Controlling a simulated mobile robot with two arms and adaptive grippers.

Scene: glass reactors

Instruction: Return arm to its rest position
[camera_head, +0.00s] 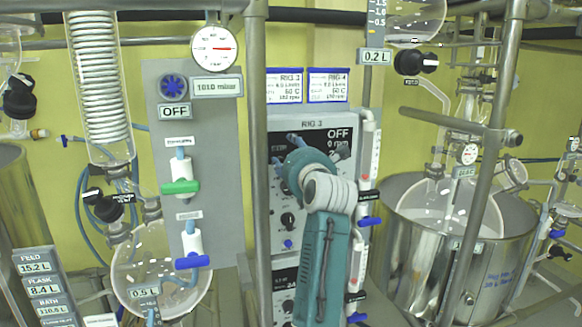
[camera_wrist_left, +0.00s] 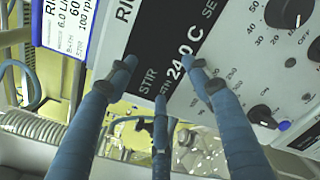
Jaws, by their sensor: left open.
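My left arm (camera_head: 322,265), teal and grey, rises in front of the RIG 3 control panel (camera_head: 281,200) in the head view. My left gripper (camera_head: 287,150) is at the panel's upper part, partly hidden behind my own wrist. In the left wrist view the gripper (camera_wrist_left: 160,75) has its blue fingers spread apart with nothing between them. Behind them is the panel face (camera_wrist_left: 215,25) with its "24.0 C" display and dark knobs. I cannot tell whether a finger touches the panel. My right gripper is not in view.
A metal post (camera_head: 260,130) stands just left of the panel and a slanted one (camera_head: 485,170) to the right. A grey valve board (camera_head: 215,130) and a glass flask (camera_head: 158,265) are at left. A large steel bath (camera_head: 405,235) is at right.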

